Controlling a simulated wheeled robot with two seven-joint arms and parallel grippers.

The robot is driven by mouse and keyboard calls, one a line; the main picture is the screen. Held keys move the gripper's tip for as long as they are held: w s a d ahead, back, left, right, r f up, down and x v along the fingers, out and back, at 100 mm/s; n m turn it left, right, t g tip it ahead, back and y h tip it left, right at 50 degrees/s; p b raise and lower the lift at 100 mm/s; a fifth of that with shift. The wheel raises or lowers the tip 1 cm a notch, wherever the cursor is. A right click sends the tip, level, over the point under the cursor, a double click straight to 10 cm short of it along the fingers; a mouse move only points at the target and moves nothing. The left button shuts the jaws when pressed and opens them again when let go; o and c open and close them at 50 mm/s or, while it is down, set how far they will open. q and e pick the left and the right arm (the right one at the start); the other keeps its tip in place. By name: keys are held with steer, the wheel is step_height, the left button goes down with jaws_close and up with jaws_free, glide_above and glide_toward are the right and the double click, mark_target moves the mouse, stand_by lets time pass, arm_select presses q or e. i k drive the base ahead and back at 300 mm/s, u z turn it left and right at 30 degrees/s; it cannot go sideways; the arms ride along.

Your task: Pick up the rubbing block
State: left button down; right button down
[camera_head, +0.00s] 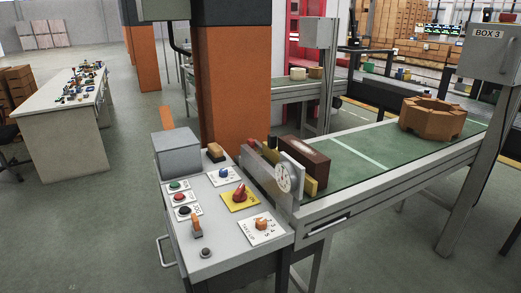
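Neither of my grippers is in view. A small block with a tan top and dark underside (216,152) lies at the back edge of the grey control panel (222,240); it may be the rubbing block, but it is too small to be sure. A larger dark red-brown block (306,165) stands at the near end of the green conveyor, beside a yellow piece (309,186) and a white round dial (283,177). Nothing holds either block.
The panel carries several buttons, a red knob on a yellow plate (240,196) and a grey box (177,155). An orange brick ring (432,117) sits farther along the conveyor (395,145). An orange pillar (227,95) rises behind the panel. A cluttered table (62,122) stands left; floor between is clear.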

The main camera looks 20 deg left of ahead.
mark_target(215, 152)
steer(key=k, duration=0.5)
steer(key=u, duration=1.75)
steer(key=i, duration=4.4)
steer(key=z, duration=4.55)
